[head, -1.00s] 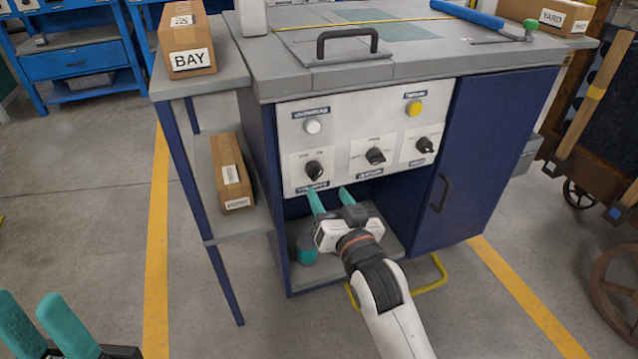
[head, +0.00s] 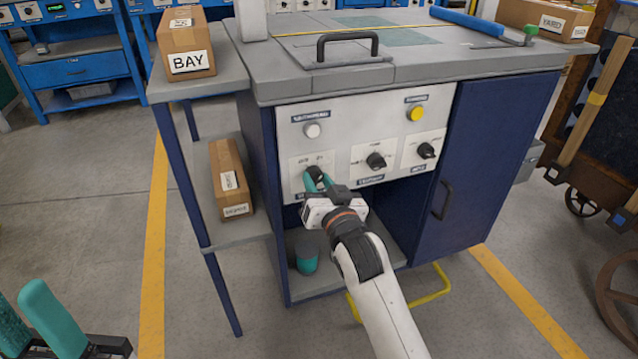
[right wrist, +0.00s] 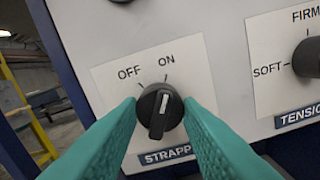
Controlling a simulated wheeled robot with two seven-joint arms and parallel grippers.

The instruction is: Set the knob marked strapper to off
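The strapper knob (right wrist: 160,112) is a black round knob on a white plate, between my right fingertips in the right wrist view. Its white mark points up, slightly right, toward ON rather than OFF. The label below it (right wrist: 166,156) is partly covered by a finger. In the head view the knob (head: 314,172) sits at the panel's lower left, partly hidden by my right gripper (head: 316,180). That gripper's teal fingers stand on either side of the knob, looking slightly apart from it; contact is unclear. My left gripper (head: 20,296) is open and empty at the lower left.
The tension knob (right wrist: 307,57) is right of the strapper plate; another knob (head: 426,150) is farther right. A white button (head: 312,130) and yellow button (head: 415,113) sit above. A teal cup (head: 306,260) stands on the shelf below. Boxes (head: 186,42) are at left.

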